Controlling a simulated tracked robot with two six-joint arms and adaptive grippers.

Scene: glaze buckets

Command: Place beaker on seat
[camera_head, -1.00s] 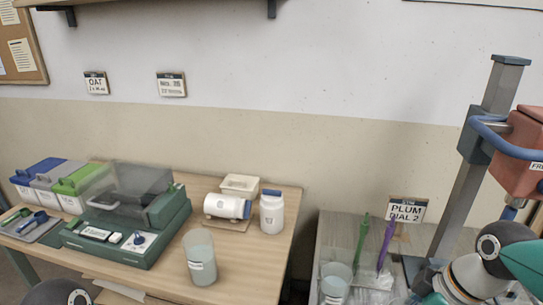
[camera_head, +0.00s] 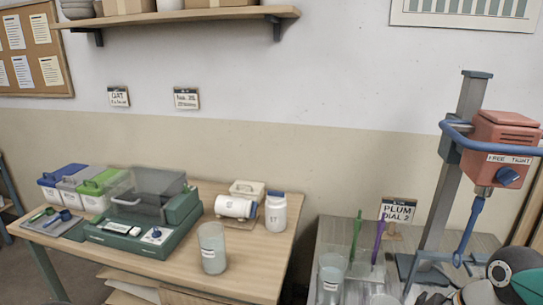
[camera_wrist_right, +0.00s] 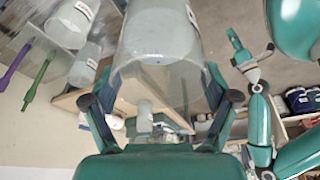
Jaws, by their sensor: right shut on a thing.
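My right gripper (camera_wrist_right: 160,105) is shut on a clear beaker (camera_wrist_right: 160,45) with greyish contents, seen from behind in the right wrist view. In the head view, the rim of a beaker (camera_head: 385,299) shows at the bottom edge, beside the dark fingers of my right gripper (camera_head: 432,298). A second beaker (camera_head: 212,250) stands upright on the wooden table. A third beaker (camera_head: 331,272) stands on the right bench. My left arm's gripper (camera_wrist_right: 242,60) is small in the right wrist view, holding nothing I can make out. I cannot tell which spot is the seat.
A red stirrer (camera_head: 505,140) with a blue guard stands on a grey post, its blue paddle (camera_head: 468,232) hanging over the right bench. A PLUM DIAL 2 sign (camera_head: 398,211) stands near green and purple sticks. The wooden table (camera_head: 255,265) holds a green lidded device (camera_head: 150,225) and white jars (camera_head: 275,212).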

